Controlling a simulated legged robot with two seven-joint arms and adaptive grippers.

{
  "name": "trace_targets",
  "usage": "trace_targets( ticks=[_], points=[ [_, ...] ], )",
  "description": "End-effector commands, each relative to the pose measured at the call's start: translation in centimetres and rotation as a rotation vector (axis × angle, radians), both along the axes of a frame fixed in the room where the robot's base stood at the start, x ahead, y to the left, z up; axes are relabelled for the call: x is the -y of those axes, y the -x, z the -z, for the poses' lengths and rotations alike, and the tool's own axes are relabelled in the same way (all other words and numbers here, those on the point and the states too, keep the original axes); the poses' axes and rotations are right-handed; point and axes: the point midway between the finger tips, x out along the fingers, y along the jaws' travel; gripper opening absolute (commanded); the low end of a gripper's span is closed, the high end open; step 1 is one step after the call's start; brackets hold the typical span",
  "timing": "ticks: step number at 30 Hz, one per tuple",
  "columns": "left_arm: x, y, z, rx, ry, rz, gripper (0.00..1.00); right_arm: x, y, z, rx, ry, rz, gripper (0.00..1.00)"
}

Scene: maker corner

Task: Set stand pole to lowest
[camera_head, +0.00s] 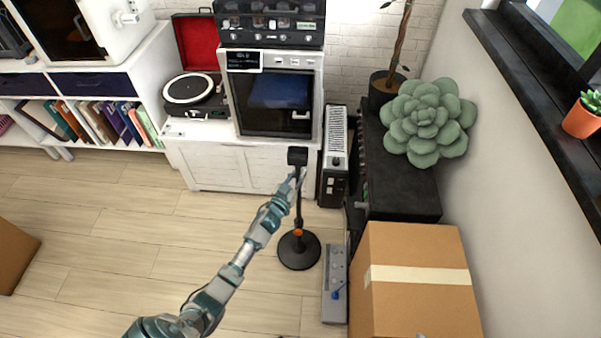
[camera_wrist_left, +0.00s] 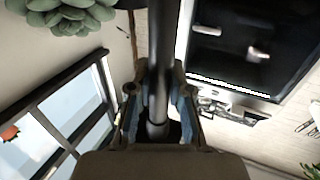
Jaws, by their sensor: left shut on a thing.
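A black stand with a round base (camera_head: 298,251) stands upright on the wooden floor. Its thin dark pole (camera_head: 298,212) carries an orange collar (camera_head: 298,232) low down and a black head (camera_head: 297,156) on top. My left gripper (camera_head: 294,181) is at the upper part of the pole, a little below the head. In the left wrist view the pole (camera_wrist_left: 158,60) runs between the two fingers of my left gripper (camera_wrist_left: 158,98), which is shut on it. The fingers hide part of the pole. My right gripper does not show.
A white cabinet (camera_head: 240,167) with an oven-like machine (camera_head: 270,95) stands behind the stand. A heater (camera_head: 335,150), a dark shelf (camera_head: 405,190), a grey power strip (camera_head: 335,285) and a cardboard box (camera_head: 415,310) are on the right. Floor (camera_head: 120,230) to the left is clear.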

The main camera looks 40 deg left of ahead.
Motion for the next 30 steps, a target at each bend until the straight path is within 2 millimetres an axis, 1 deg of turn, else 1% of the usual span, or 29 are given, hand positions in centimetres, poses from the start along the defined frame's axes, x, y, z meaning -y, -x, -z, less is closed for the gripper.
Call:
trace_targets(
  ticks=[1,11,12,15,25,28,30],
  points=[
    [0.0,0.2,0.7,-0.011,0.002,-0.002,0.00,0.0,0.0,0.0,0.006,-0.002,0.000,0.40],
    [0.0,0.2,1.0,-0.015,0.002,-0.002,0.00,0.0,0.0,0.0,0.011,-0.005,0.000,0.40],
    [0.0,0.2,1.0,-0.015,0.002,-0.002,0.23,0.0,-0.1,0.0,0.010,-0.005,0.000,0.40],
    [0.0,0.1,0.9,-0.013,0.002,-0.002,0.45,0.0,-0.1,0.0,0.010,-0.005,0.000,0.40],
    [0.1,0.4,0.5,-0.006,0.001,-0.001,0.45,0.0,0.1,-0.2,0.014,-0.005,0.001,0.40],
    [0.2,1.4,0.6,-0.007,0.001,-0.001,0.45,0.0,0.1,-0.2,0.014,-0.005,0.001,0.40],
    [0.4,2.7,0.6,-0.008,0.001,-0.001,0.45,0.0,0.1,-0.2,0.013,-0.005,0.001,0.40]
  ],
)
